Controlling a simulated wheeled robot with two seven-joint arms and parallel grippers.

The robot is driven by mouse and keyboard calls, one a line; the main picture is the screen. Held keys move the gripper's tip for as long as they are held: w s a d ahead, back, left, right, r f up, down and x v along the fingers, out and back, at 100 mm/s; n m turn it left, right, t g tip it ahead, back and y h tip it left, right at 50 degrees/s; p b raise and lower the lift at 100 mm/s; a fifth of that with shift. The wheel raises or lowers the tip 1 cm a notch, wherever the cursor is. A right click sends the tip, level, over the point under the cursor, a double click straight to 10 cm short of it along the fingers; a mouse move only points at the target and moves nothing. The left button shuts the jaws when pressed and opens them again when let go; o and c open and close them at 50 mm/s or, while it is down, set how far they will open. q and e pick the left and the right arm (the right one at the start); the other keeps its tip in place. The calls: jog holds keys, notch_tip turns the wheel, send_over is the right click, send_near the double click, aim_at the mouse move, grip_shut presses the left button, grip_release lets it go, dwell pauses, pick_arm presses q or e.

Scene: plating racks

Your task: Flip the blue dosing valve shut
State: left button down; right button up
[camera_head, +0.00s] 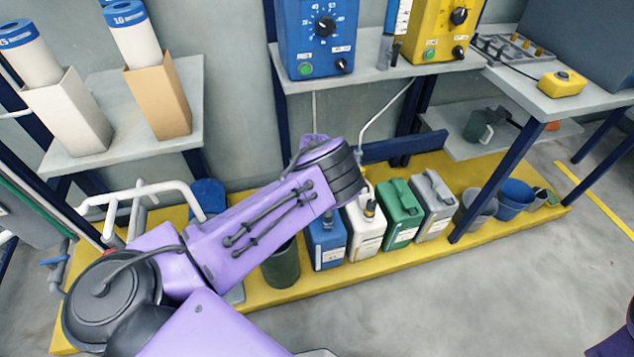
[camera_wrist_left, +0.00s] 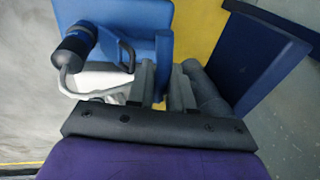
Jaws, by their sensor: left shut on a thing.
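My right gripper is out of view.
Blue (camera_head: 327,245), white (camera_head: 364,232), green (camera_head: 402,215) and grey (camera_head: 435,208) canisters stand on a yellow platform (camera_head: 330,282). Above them a shelf (camera_head: 375,60) bears a blue control box (camera_head: 318,40) and a yellow one (camera_head: 437,30). Grey-white pipes (camera_head: 150,190) rise behind my arm.

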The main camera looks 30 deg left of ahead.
pick_arm(q)
jog(key=c, duration=1.1)
grip_release()
jog(key=shift+s+a, duration=0.15)
jog(key=shift+c, duration=0.2)
jog(key=p+v, duration=0.2)
jog(key=v, duration=0.8)
jog(key=shift+r, duration=0.25)
jog(key=shift+s, duration=0.1)
